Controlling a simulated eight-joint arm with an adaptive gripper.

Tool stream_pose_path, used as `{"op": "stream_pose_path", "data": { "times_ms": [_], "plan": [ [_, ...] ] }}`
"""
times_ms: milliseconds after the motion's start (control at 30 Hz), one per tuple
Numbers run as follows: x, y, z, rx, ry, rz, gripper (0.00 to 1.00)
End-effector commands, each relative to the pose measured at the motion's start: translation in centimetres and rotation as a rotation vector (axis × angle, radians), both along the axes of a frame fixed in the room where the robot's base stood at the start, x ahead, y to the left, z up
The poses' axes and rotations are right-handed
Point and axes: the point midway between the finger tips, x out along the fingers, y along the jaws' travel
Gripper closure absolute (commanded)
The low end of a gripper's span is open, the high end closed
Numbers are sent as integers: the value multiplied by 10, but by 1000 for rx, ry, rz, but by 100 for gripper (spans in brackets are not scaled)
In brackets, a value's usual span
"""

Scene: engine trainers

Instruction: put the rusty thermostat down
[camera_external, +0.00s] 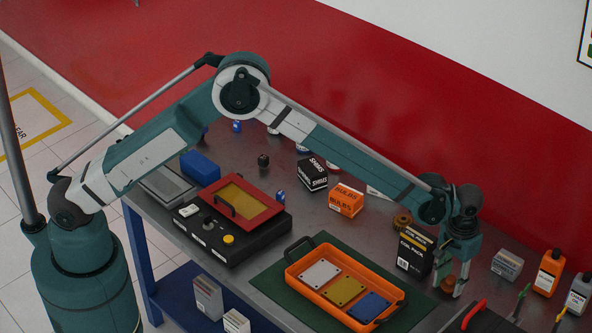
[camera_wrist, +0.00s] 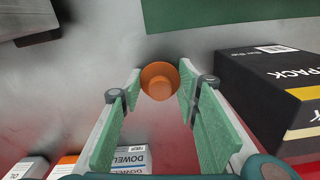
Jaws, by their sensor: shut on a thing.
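The rusty thermostat, a small orange-brown rounded piece (camera_wrist: 160,82), sits between the fingertips of my gripper (camera_wrist: 159,88) in the wrist view. My gripper is shut on it. In the external view my gripper (camera_external: 454,283) points down at the right part of the table, with the thermostat (camera_external: 447,284) low between its fingers. It is at or very near the tabletop; I cannot tell whether it touches. My fingers hide part of its sides.
A black coil pack box (camera_external: 414,252) stands close to the left of my gripper. An orange tray (camera_external: 290,270) with several plates lies on a green mat (camera_external: 267,283). Another brown piece (camera_external: 402,221) is behind the box.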

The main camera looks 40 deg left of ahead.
Motion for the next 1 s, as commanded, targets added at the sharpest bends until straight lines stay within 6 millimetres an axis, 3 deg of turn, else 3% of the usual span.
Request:
{"op": "stream_pose_path", "data": {
  "times_ms": [233,267,367,767,1000],
  "plan": [
    [0,0,-4,0,0,0,80],
    [0,0,-4,0,0,0,66],
    [0,0,-3,0,0,0,53],
    [0,0,-2,0,0,0,53],
    [0,0,12,0,0,0,53]
  ]
}}
